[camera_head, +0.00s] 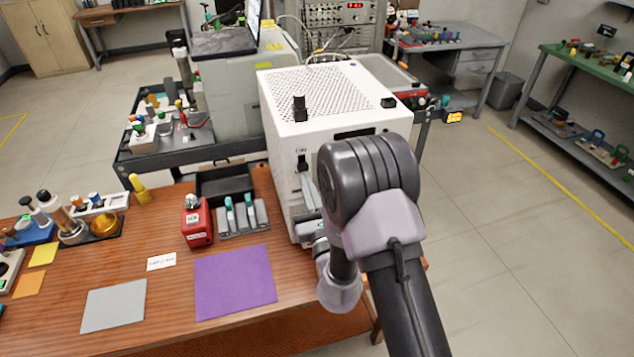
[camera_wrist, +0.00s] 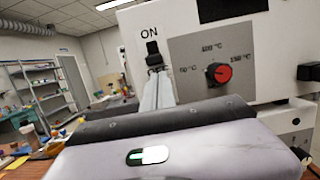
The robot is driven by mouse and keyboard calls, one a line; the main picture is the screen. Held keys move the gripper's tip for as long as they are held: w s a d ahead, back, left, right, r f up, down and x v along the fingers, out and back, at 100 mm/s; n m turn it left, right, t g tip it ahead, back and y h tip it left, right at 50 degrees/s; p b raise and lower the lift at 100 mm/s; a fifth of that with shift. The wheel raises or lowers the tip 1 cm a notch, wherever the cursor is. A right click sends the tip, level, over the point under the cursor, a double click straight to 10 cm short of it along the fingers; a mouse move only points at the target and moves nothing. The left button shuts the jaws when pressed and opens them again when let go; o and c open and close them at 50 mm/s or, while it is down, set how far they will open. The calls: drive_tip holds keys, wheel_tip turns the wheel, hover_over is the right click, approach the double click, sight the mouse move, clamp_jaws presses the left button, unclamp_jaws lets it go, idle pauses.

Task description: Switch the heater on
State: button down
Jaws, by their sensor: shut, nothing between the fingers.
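The heater is a white box (camera_head: 285,140) with a perforated top, standing at the right end of the wooden table. Its front carries a black switch (camera_head: 303,164) under the word ON; the switch also shows in the wrist view (camera_wrist: 152,50). Beside it in the wrist view is a grey dial panel with a red knob (camera_wrist: 219,73) and temperature marks. My gripper's pale fingers (camera_wrist: 157,78) are shut and empty, with their tips just below the switch. I cannot tell whether they touch it. In the head view my arm hides much of the heater's front.
A red block (camera_head: 196,222) and a grey rack (camera_head: 243,221) with teal-topped items stand left of the heater. A purple mat (camera_head: 234,282) and a grey mat (camera_head: 114,306) lie in front. A dark cart (camera_head: 165,160) stands behind the table. The floor to the right is clear.

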drive_tip(key=shift+r, duration=0.4)
drive_tip(key=shift+a, duration=0.1)
